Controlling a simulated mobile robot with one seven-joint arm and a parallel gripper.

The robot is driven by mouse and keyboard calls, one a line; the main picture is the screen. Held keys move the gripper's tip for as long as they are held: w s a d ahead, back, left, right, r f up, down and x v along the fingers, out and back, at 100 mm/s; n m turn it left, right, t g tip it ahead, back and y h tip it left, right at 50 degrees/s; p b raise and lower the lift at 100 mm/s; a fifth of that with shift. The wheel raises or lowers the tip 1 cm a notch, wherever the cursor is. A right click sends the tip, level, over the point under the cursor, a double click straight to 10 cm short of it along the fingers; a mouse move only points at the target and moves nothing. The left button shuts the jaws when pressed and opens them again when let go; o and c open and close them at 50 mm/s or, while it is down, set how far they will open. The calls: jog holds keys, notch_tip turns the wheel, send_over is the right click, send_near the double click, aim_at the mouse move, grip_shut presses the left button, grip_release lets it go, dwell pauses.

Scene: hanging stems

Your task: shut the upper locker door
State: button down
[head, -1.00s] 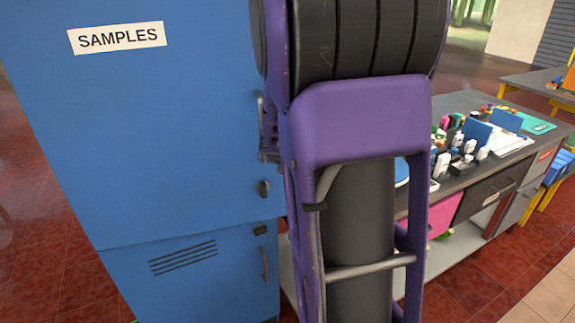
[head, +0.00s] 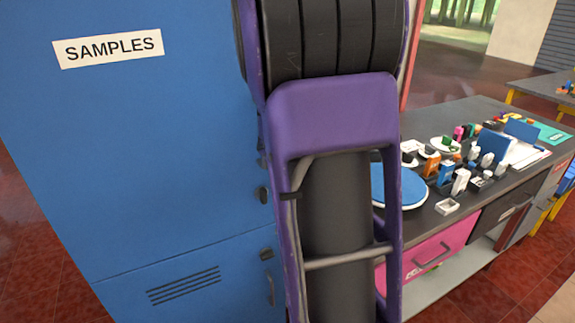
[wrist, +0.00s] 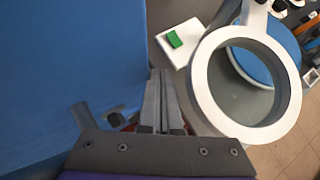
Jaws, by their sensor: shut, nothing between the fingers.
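The upper locker door (head: 150,140) is a large blue panel with a SAMPLES label, at the left of the head view. Its bottom edge lies along the top of the lower blue door (head: 190,285), and the two look nearly flush. I cannot tell whether it is fully shut. A dark knob (head: 262,194) sits near its right edge. In the wrist view a blue locker surface (wrist: 70,65) fills the left side. My gripper (wrist: 163,80) is shut and empty, just right of that surface; contact is unclear. My arm hides the gripper in the head view.
A dark workbench (head: 440,215) with several small items and a blue round disc (head: 400,187) stands right of the locker. A white ring (wrist: 197,85) is close to the right of my gripper in the wrist view. Red tiled floor shows at left.

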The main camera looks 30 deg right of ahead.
jog(key=shift+w+a, duration=0.2)
jog(key=shift+r, duration=0.15)
jog(key=p+v, duration=0.1)
jog(key=v, duration=0.6)
jog(key=shift+s, duration=0.35)
